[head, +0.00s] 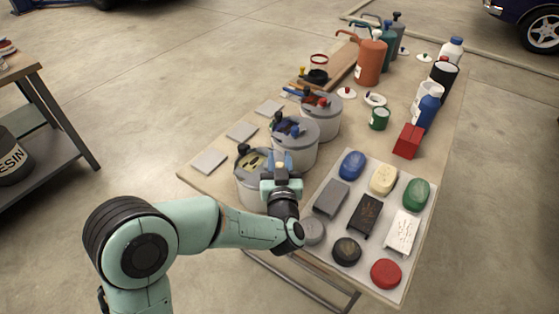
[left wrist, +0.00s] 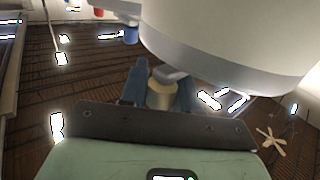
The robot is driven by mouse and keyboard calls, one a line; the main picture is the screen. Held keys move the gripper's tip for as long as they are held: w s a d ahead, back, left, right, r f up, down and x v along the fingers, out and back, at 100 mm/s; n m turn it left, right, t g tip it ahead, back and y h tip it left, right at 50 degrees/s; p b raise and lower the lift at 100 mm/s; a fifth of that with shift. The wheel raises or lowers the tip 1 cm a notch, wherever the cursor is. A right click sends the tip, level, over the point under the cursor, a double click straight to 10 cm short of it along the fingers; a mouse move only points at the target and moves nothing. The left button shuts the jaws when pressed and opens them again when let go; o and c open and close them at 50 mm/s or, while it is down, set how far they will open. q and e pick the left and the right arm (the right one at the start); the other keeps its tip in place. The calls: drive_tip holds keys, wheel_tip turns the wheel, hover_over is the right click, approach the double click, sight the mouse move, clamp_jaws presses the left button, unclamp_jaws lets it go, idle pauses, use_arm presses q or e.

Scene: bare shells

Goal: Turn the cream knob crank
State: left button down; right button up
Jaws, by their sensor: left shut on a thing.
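The nearest of the grey pots (head: 244,190) has a top with cream-yellow showing inside its rim. My left gripper (head: 281,166) is at the right side of this pot's top and hides part of it. In the left wrist view, the blue fingers of my left gripper (left wrist: 158,90) are closed around the cream knob (left wrist: 161,96), one on each side. The large pale round body of the pot (left wrist: 230,40) fills the upper right there. The crank arm is mostly hidden. My right gripper is not in view.
Two similar pots, one with blue (head: 299,142) and one with red (head: 323,113), stand behind. A pale tray (head: 407,268) with colored blocks and discs lies at the right. Pump bottles (head: 369,62) stand farther back. Flat grey squares (head: 209,161) lie at the table's left edge.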

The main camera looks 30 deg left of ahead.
use_arm(q)
drive_tip(key=shift+w+n+g+y+p, duration=0.25)
drive_tip(key=shift+n+g+y+p, duration=0.3)
drive_tip(key=shift+n+g+y, duration=0.45)
drive_tip(key=n+g+y+p, duration=0.2)
drive_tip(key=g, duration=0.1)
drive_tip(key=w+n+g+y, duration=0.1)
drive_tip(key=y, duration=0.1)
drive_tip(key=shift+a+r+n+p, duration=0.1)
drive_tip(key=shift+a+n+p, duration=0.2)
drive_tip(key=shift+n+p, duration=0.1)
drive_tip(key=shift+w+a+n+g+y+p, duration=0.2)
drive_tip(key=shift+n+g+y+p, duration=0.5)
drive_tip(key=shift+g, duration=0.6)
drive_tip(key=shift+w+a+n+g+y+p, duration=0.15)
drive_tip(key=shift+n+g+y+p, duration=0.2)
drive_tip(key=shift+n+g, duration=0.75)
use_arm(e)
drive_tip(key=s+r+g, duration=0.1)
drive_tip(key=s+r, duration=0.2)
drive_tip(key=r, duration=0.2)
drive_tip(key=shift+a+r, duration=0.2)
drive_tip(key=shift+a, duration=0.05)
use_arm(q)
drive_tip(key=shift+s+g, duration=0.1)
drive_tip(key=shift+g, duration=0.4)
drive_tip(key=c, duration=0.9)
unclamp_jaws()
